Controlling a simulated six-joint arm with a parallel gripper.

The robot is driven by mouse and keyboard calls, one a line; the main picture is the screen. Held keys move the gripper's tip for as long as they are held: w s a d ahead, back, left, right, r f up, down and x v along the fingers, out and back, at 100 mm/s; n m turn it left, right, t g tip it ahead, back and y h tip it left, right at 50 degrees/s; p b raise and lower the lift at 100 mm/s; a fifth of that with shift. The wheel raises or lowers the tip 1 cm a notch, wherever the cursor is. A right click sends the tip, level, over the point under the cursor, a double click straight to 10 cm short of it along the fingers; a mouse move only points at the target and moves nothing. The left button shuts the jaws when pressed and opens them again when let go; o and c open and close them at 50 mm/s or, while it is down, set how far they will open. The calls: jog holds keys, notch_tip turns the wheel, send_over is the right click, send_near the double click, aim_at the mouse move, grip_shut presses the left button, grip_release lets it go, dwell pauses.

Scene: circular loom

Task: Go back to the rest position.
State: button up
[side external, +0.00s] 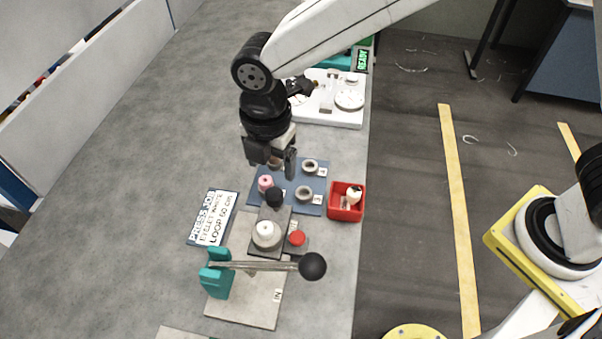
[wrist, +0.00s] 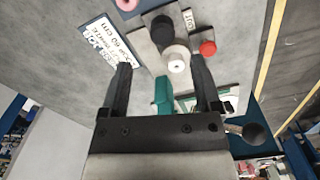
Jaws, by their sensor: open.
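My gripper (side external: 273,160) hangs above the grey table, over the back part of a blue mat (side external: 258,200). Its two black fingers are apart, and I see nothing held between them. In the wrist view the fingers of the gripper (wrist: 160,72) are also spread. A white cylinder (wrist: 176,60) shows between them, but it stands below on the press station. A ring behind the fingers is partly hidden in the side view.
A press with a teal bracket (side external: 216,278) and a black ball handle (side external: 312,266) stands at the front. A red button (side external: 297,238), pink spool (side external: 265,184), red bin (side external: 346,214) and sign (side external: 212,218) are near. A white machine (side external: 330,115) stands behind. The table's left is clear.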

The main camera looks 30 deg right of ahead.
jog(key=s+d+f+m+t, duration=0.1)
jog(key=s+d+m, duration=0.2)
jog(key=d+m, duration=0.9)
jog(key=s+d+f+m+t, duration=0.1)
jog(key=s+d+m, duration=0.3)
jog(key=d+m, duration=0.8)
jog(key=d, duration=0.5)
jog(key=shift+d+t, duration=0.25)
jog(key=shift+t, duration=0.05)
jog(key=shift+s+f, duration=0.1)
